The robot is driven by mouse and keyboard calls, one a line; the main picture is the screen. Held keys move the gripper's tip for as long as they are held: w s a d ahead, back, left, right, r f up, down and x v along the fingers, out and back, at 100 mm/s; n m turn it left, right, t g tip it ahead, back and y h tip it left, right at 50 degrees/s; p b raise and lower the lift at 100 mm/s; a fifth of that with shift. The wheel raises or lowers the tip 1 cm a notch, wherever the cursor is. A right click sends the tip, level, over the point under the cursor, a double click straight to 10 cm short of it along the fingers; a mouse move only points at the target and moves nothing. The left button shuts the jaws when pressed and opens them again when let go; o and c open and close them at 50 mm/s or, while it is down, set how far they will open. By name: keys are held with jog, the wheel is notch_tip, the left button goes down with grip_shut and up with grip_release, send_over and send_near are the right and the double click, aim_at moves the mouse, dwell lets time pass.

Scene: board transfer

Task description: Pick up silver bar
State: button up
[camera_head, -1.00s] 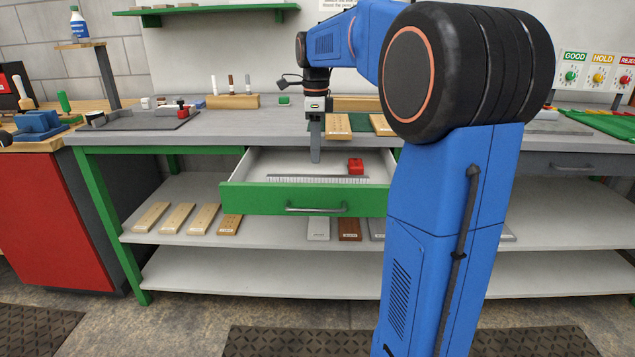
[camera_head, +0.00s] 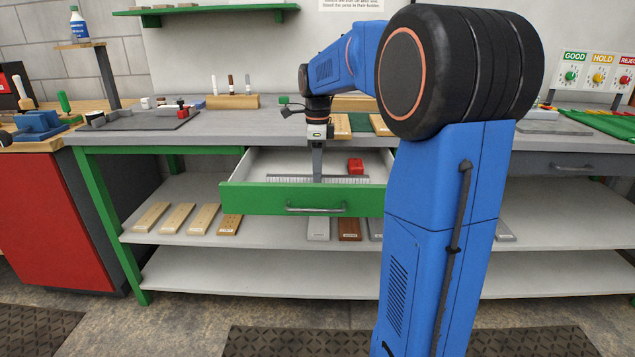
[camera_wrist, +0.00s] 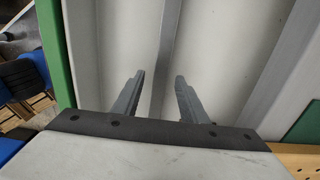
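The silver bar (camera_head: 345,180) is long and thin, with fine marks along it. It lies across the open green-fronted drawer (camera_head: 245,198), parallel to its front. My gripper (camera_head: 317,181) points straight down into the drawer, with its fingers at the bar near its middle. In the wrist view, my gripper (camera_wrist: 160,77) is open, its two fingers apart. The bar (camera_wrist: 170,35) shows there as a grey strip running between the fingers, with gaps beside it. Whether the fingertips reach the drawer floor, I cannot tell.
The grey worktop (camera_head: 235,128) is behind the drawer. Several plates, including a wooden one (camera_head: 151,217), lie on the shelf below. The drawer's left part is clear.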

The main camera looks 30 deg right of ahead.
jog(key=c, duration=1)
jog(key=shift+r, duration=0.15)
